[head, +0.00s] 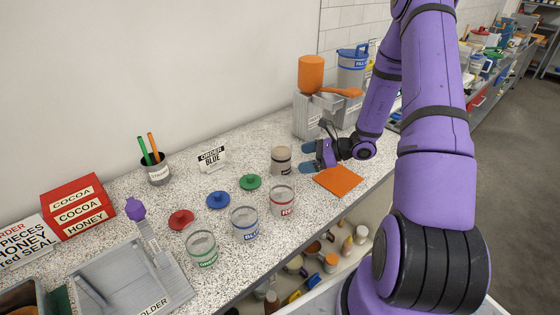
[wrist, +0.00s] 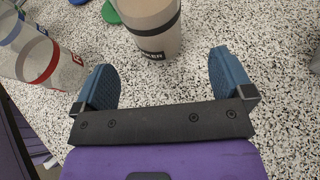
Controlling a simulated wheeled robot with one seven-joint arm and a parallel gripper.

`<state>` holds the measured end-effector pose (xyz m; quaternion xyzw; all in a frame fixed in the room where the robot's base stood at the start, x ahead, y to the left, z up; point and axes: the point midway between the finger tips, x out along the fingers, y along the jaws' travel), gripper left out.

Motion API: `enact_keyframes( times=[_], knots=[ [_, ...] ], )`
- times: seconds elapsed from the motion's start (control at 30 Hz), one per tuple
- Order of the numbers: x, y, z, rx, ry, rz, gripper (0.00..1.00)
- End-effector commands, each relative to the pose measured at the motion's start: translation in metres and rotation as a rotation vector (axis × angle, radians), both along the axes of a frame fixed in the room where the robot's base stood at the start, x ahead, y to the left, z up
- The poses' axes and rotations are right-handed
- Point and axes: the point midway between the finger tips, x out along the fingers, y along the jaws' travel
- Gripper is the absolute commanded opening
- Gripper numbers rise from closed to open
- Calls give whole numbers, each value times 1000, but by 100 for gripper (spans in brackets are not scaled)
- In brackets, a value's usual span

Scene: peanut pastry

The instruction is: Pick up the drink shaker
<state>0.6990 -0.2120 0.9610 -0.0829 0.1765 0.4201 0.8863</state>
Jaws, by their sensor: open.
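The drink shaker (head: 281,161) is a beige-grey cup with dark bands, standing upright on the speckled counter in the head view. In the wrist view the shaker (wrist: 148,25) stands ahead of the jaws, its top cut off by the frame edge and "...KER" readable on its dark band. My gripper (head: 309,157) is just right of the shaker in the head view, low over the counter. Its two blue fingers (wrist: 165,78) are spread apart with only bare counter between them. The shaker is beyond the fingertips, apart from them.
A red-banded clear cup (head: 282,201) stands near the shaker; blue (head: 245,223) and green (head: 202,249) cups stand farther left. Red, blue and green lids (head: 250,182) lie behind them. An orange mat (head: 338,181) lies below my gripper. A grey bin (head: 309,117) stands behind.

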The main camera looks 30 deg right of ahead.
Motion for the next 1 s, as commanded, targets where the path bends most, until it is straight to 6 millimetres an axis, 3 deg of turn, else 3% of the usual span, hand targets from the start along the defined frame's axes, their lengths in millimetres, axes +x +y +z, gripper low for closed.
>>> enact_keyframes(
  times=[0.7, 1.0],
  knots=[
    [41, 58, -31, 0, 0, 3, 99],
    [45, 62, -33, -1, -1, 0, 99]
  ],
)
